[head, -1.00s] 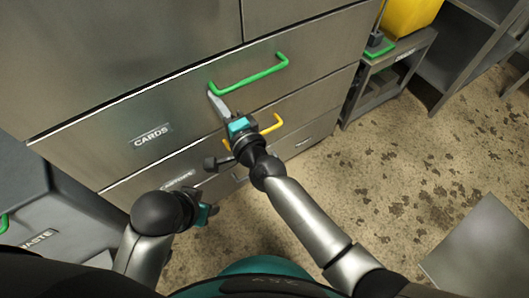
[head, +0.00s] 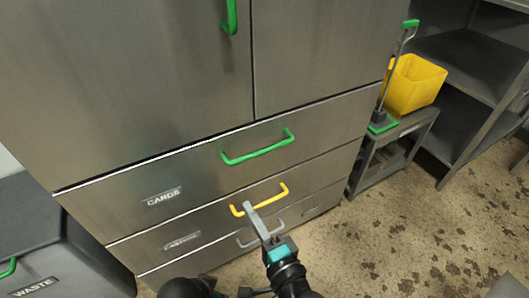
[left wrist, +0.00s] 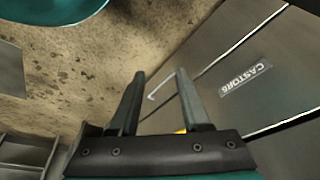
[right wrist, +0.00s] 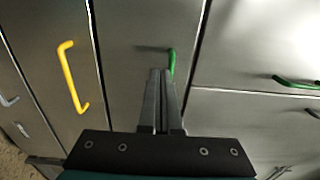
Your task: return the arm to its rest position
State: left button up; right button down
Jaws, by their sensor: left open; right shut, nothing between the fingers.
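My right gripper (head: 249,207) is shut and empty in front of the drawer fronts. In the head view it overlaps the yellow handle (head: 262,203). In the right wrist view its fingers (right wrist: 160,74) lie together beside the green drawer handle (right wrist: 171,65), with the yellow handle (right wrist: 71,78) off to the left. Contact with either is not visible. My left gripper (left wrist: 160,76) shows in the left wrist view, open and empty, with a grey handle (left wrist: 160,86) and floor behind its fingers. In the head view only a dark part of the left arm shows at the bottom edge.
A steel cabinet has drawers labelled CARDS (head: 163,196) and CASTORS (left wrist: 246,80), and a green door handle (head: 230,17). A grey WASTE bin (head: 65,250) stands left. A yellow bin (head: 413,86) sits on a low stand at right.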

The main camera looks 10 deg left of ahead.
jog(key=s+d+f+n+g+h+p, duration=0.3)
jog(key=d+f+n+g+h+p, duration=0.3)
jog(key=d+f, duration=1.1)
pick_arm(q)
jog(key=s+a+f+p, duration=0.2)
jog(key=s+a+f, duration=0.2)
jog(key=s+f, duration=0.2)
jog(key=s+a+f+g+p, duration=0.1)
jog(key=s+a+f+p, duration=0.1)
jog(key=s+a+f, duration=0.2)
jog(key=s+f, duration=0.2)
jog(key=s, duration=0.1)
jog(key=shift+s+f+y, duration=0.15)
jog(key=shift+f+y, duration=0.2)
jog(key=shift+y, duration=0.05)
pick_arm(e)
jog(key=s+d+f+n+g+h, duration=0.2)
jog(key=s+d+f, duration=0.2)
jog(key=s, duration=0.3)
jog(key=s+d+f+n+g+h, duration=0.1)
jog(key=s+d+f, duration=0.3)
jog(key=s, duration=0.4)
jog(key=s+d+f+n+g+h, duration=0.2)
jog(key=s+d+f+n+g, duration=0.1)
jog(key=s+d, duration=0.3)
jog(key=shift+s+d+f+n+h, duration=0.3)
jog(key=shift+s+d+f+n, duration=0.1)
jog(key=shift+s+f, duration=0.55)
